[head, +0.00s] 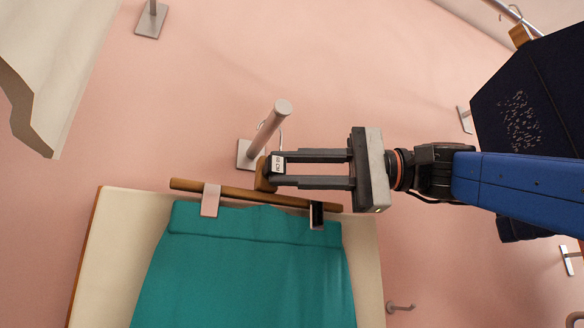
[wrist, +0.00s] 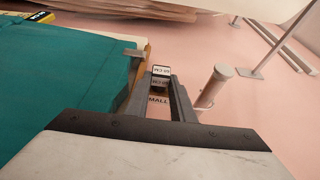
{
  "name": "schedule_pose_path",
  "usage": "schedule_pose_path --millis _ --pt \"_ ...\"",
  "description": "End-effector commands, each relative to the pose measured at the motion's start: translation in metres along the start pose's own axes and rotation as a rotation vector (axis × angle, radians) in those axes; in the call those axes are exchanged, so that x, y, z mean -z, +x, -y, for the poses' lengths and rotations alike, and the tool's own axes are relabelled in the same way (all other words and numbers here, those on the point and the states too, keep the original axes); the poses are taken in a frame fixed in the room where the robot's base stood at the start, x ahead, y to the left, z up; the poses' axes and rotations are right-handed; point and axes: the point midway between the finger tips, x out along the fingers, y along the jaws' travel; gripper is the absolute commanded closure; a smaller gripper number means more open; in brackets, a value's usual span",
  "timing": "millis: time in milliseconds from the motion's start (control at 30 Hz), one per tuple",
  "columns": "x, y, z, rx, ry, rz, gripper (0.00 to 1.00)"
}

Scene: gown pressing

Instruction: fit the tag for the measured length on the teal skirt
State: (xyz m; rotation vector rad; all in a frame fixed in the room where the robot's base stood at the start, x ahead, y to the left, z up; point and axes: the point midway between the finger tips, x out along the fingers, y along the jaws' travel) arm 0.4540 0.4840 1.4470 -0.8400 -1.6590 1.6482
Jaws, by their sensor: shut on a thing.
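The teal skirt (head: 245,265) hangs by its waistband from two clips on a wooden hanger bar (head: 245,193), in front of a cream board. My gripper (head: 272,168) reaches in from the right and is shut on a small tag (head: 278,163) with a white face and dark print. The tag is at the hanger's wooden neck (head: 262,175); I cannot tell whether they touch. In the wrist view, the tag (wrist: 160,71) sits between the fingertips with small print I cannot read surely. The letters "MALL" show below it. The skirt (wrist: 65,75) fills the left side.
A pale round peg (head: 270,125) sticks out from the pink wall just above the hanger. A dark garment (head: 530,90) hangs at the upper right and a cream one (head: 50,70) at the upper left. A yellow and black piece (wrist: 40,16) lies at the skirt's far end.

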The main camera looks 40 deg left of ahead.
Motion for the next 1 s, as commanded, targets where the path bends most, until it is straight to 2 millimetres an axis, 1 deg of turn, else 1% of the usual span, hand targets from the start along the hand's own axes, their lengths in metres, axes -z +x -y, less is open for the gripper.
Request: schedule_pose_path --millis 67,100,167,200,600,733,867,1000 --pt "0.000 0.000 0.000 0.000 0.000 0.000 1.00" --pt "0.000 0.000 0.000 0.000 0.000 0.000 0.76" --pt "0.000 0.000 0.000 0.000 0.000 0.000 0.62" --pt "0.000 0.000 0.000 0.000 0.000 0.000 0.57" --pt "0.000 0.000 0.000 0.000 0.000 0.000 0.57" --pt "0.000 -0.004 0.000 0.000 0.000 -0.001 0.57" --pt "0.001 -0.017 0.000 0.000 0.000 -0.002 0.57" --pt "0.001 -0.039 0.000 0.000 0.000 -0.004 0.57"
